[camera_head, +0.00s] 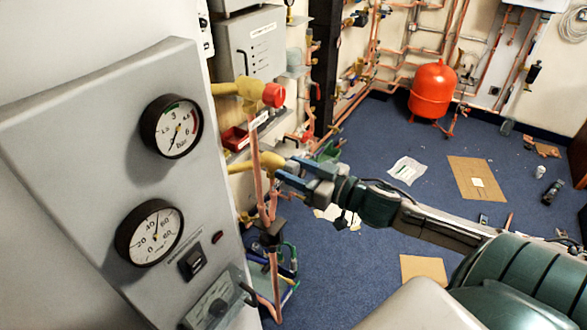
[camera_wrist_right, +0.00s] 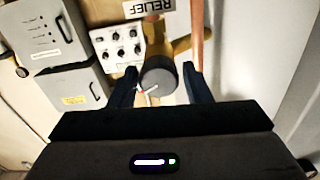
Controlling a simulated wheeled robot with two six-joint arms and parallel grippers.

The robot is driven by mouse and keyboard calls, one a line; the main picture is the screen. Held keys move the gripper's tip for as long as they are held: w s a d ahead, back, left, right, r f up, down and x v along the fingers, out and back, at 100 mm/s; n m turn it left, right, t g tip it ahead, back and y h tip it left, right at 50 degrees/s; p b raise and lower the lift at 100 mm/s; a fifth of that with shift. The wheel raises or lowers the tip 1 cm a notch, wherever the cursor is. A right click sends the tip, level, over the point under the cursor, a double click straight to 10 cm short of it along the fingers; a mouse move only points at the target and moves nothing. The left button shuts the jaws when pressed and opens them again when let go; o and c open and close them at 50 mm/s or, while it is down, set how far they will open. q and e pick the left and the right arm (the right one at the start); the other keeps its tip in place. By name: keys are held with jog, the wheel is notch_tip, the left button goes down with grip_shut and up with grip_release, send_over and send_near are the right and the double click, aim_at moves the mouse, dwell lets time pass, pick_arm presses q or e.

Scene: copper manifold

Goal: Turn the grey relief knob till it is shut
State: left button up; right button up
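The grey relief knob (camera_wrist_right: 158,78) is in the upper middle of the right wrist view, below an upside-down RELIEF label (camera_wrist_right: 149,7). A small red and white pointer shows at its lower left. My right gripper (camera_wrist_right: 160,86) is open, with one dark finger on each side of the knob and a narrow gap on both sides. In the head view my right gripper (camera_head: 296,177) is at the end of the yellow brass fitting (camera_head: 258,163), its fingers hiding most of the knob. My left gripper is not in view.
A grey panel with two gauges (camera_head: 172,127) stands close on the left. A red-capped brass valve (camera_head: 273,95) sits above my right gripper. A copper pipe (camera_head: 257,150) runs upright beside it.

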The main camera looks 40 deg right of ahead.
jog(key=c, duration=0.6)
jog(key=shift+c, duration=0.2)
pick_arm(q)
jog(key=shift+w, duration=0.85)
pick_arm(e)
jog(key=shift+n, duration=0.4)
jog(key=shift+f+n, duration=0.1)
jog(key=shift+n, duration=0.9)
jog(key=n, duration=0.2)
jog(key=shift+n, duration=0.4)
jog(key=n+b, duration=0.1)
jog(key=n, duration=0.2)
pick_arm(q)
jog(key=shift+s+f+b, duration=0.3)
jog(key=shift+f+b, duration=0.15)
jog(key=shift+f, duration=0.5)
pick_arm(e)
jog(key=shift+n, duration=1.8)
